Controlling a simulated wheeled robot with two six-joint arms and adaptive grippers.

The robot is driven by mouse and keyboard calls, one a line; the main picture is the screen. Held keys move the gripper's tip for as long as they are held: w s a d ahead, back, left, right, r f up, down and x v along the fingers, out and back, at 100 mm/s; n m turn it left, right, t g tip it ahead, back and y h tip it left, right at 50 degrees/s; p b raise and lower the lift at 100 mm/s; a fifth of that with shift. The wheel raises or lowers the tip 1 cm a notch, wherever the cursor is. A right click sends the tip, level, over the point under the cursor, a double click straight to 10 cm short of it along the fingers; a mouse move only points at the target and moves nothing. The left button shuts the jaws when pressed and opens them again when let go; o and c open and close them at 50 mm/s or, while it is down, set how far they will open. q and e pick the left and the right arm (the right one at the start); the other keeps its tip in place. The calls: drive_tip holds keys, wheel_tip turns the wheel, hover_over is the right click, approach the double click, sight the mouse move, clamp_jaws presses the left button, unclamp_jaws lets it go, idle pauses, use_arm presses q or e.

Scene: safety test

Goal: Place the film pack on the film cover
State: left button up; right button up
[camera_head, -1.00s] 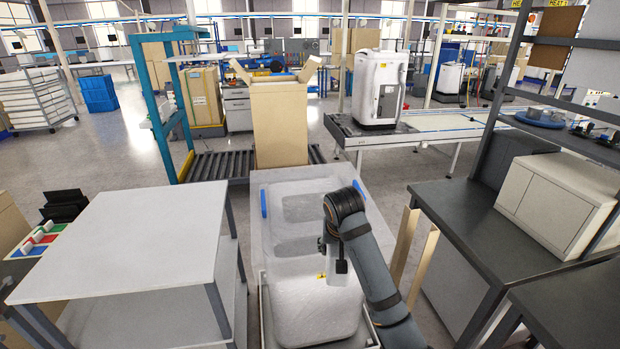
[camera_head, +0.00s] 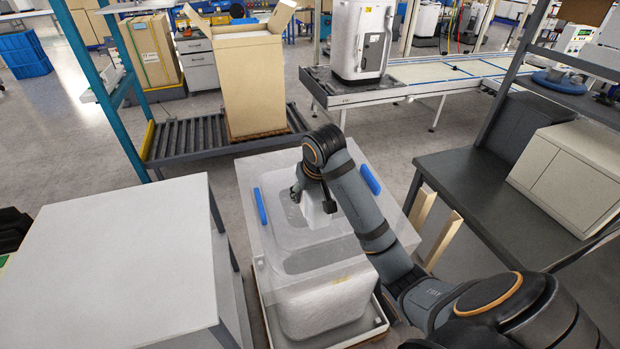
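The film cover (camera_head: 285,178) is a clear, see-through sheet with a blue strip on each side. It lies over a large white unit (camera_head: 320,308) in front of me. My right arm reaches in from the right. Its gripper (camera_head: 304,196) is over the middle of the cover, and its fingers are partly hidden by the wrist. A small white block, which looks like the film pack (camera_head: 317,212), is at the gripper and appears held. I cannot tell if the block touches the cover. My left gripper is not in view.
A white table (camera_head: 120,255) stands at the left. A dark bench (camera_head: 465,195) with a white cabinet (camera_head: 570,180) is at the right. Behind the cover are a roller conveyor (camera_head: 190,138) and a tall open carton (camera_head: 250,85). Wooden posts (camera_head: 442,238) stand right of the unit.

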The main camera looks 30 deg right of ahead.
drive_tip(key=shift+w+d, duration=0.1)
drive_tip(key=shift+d, duration=1.15)
drive_tip(key=w+d+f+p, duration=0.1)
drive_tip(key=w+d+f, duration=0.2)
drive_tip(key=f, duration=0.1)
drive_tip(key=w+d+f+p, duration=0.1)
drive_tip(key=w+d+f, duration=0.2)
drive_tip(key=w+d, duration=0.1)
drive_tip(key=shift+w+f, duration=0.25)
drive_tip(key=shift+f, duration=0.15)
drive_tip(key=shift+d+f, duration=0.15)
drive_tip(key=shift+f, duration=0.1)
drive_tip(key=shift+w+d+f, duration=0.1)
drive_tip(key=shift+f, duration=0.1)
drive_tip(key=p+x, duration=0.2)
drive_tip(key=x, duration=0.1)
drive_tip(key=shift+s+f, duration=0.3)
drive_tip(key=shift+f, duration=0.2)
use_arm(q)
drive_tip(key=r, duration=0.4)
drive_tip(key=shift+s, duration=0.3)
use_arm(e)
drive_tip(key=shift+s, duration=0.1)
